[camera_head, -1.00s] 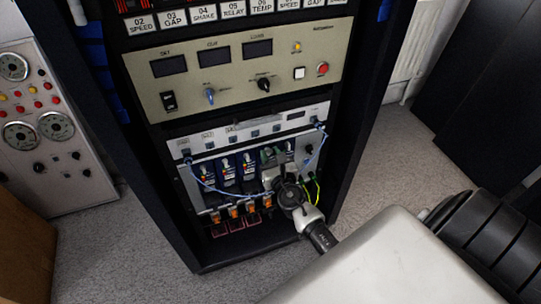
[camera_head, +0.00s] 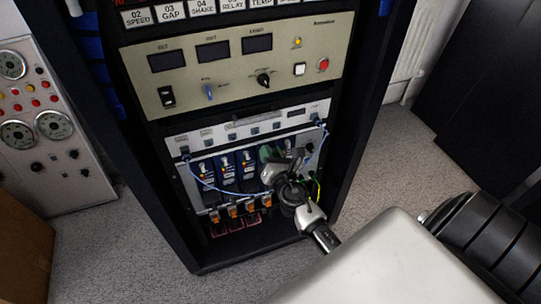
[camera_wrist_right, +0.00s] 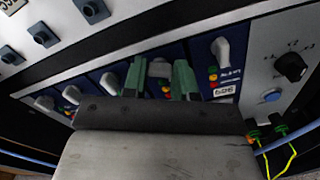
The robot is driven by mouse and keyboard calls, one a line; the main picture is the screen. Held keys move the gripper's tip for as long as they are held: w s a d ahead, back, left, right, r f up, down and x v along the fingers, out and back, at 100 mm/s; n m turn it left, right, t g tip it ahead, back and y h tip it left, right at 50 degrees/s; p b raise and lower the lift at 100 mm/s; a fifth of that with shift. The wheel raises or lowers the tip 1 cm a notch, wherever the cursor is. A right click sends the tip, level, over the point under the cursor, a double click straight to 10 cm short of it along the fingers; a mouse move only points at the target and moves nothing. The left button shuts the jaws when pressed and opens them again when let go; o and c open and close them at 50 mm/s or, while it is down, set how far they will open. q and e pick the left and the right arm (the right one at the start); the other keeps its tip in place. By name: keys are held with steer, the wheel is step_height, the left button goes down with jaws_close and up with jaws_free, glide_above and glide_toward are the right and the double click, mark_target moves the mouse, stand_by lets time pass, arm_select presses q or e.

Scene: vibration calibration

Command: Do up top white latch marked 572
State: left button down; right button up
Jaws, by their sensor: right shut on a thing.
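A row of blue modules with white latches sits low in the rack; a blue module (camera_head: 228,168) shows in the head view. In the right wrist view, my right gripper (camera_wrist_right: 160,78) has its two green fingers on either side of a white latch (camera_wrist_right: 159,68) and is shut on it. Another white latch (camera_wrist_right: 221,50) is to its right, and more white latches (camera_wrist_right: 72,94) are to its left. The number 572 cannot be read; the held latch's label is hidden. In the head view, my right gripper (camera_head: 276,155) covers the right-hand modules. My left gripper is not in view.
A beige panel (camera_head: 285,90) with displays and knobs is above. Blue cables (camera_head: 187,176) loop across the modules, and orange connectors (camera_head: 234,210) sit below. A black knob (camera_wrist_right: 291,67) and yellow-green wires (camera_wrist_right: 291,155) are at the right. A gauge cabinet (camera_head: 60,170) stands left.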

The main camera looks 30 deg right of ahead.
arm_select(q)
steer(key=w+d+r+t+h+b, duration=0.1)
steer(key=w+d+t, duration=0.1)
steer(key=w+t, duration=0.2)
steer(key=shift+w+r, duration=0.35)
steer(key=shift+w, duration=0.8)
arm_select(e)
steer(key=shift+f+m, duration=0.1)
steer(key=shift+m, duration=6.2)
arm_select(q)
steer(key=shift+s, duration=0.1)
arm_select(e)
steer(key=o, duration=0.9)
